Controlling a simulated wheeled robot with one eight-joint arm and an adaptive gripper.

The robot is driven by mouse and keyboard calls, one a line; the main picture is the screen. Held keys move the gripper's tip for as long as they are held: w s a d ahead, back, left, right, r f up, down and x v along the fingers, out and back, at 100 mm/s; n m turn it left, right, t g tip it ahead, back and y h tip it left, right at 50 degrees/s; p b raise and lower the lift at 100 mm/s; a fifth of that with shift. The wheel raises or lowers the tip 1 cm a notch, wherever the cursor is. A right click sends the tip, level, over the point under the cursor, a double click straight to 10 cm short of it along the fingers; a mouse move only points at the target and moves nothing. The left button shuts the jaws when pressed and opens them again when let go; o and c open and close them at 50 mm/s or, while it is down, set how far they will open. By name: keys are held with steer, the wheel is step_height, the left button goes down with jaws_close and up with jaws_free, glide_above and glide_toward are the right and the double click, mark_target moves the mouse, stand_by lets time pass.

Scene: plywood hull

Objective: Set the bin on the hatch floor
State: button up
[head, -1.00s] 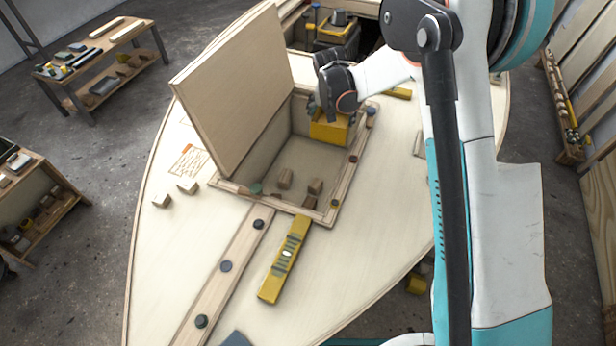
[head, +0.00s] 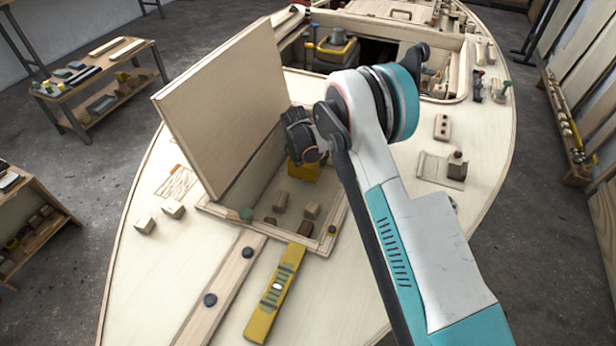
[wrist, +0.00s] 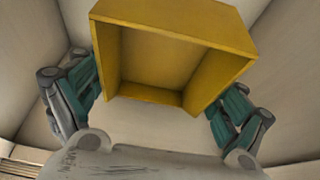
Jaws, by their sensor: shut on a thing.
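The yellow bin (head: 304,172) is inside the open hatch, partly hidden behind my gripper (head: 303,152) in the head view. In the wrist view the open-topped bin (wrist: 170,62) sits between the two green-padded fingers of my gripper (wrist: 160,92), shut on its sides. The pale hatch floor (head: 296,216) shows at the near end of the opening, and below the bin in the wrist view (wrist: 150,122). I cannot tell whether the bin touches the floor.
The hatch lid (head: 222,105) stands open on the left. Small wooden blocks (head: 312,210) lie in the near part of the hatch. A yellow level (head: 275,292) lies on the deck in front.

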steer(key=shift+f+b, duration=1.2)
steer(key=shift+f, duration=2.8)
steer(key=shift+f, duration=0.1)
steer(key=o, duration=0.8)
steer(key=p+v, duration=0.4)
steer(key=v, duration=0.8)
steer(key=shift+w, duration=0.1)
steer(key=shift+r, duration=0.25)
